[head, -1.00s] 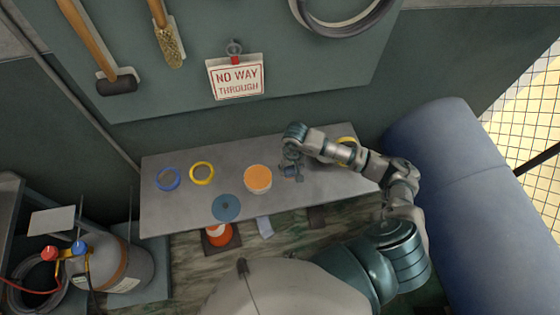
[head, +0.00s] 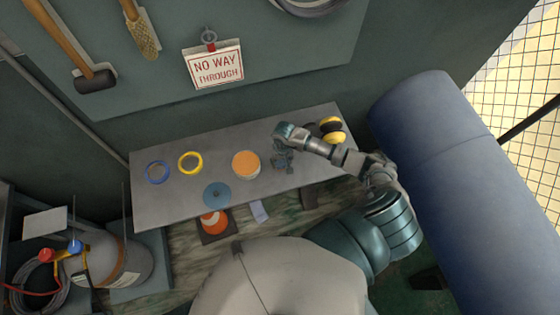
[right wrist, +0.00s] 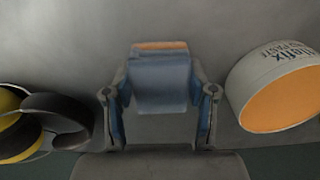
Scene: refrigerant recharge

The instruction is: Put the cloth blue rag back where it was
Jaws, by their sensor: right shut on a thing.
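My right gripper (head: 282,163) is over the grey bench (head: 160,205), just right of the tub with the orange lid. In the right wrist view, my right gripper (right wrist: 160,110) is shut on the blue rag (right wrist: 160,88), a folded blue piece with an orange-brown strip along its far edge. The rag sits between the two fingers. In the head view it is small and mostly hidden by the gripper. I cannot tell whether it touches the bench top. My left gripper is not in view.
The tub (head: 246,166) stands close left of the gripper; yellow-black ear defenders (head: 332,136) lie to its right. A blue disc (head: 216,195), yellow ring (head: 190,153) and blue ring (head: 157,162) lie further left. A large blue cylinder (head: 440,170) stands right of the bench.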

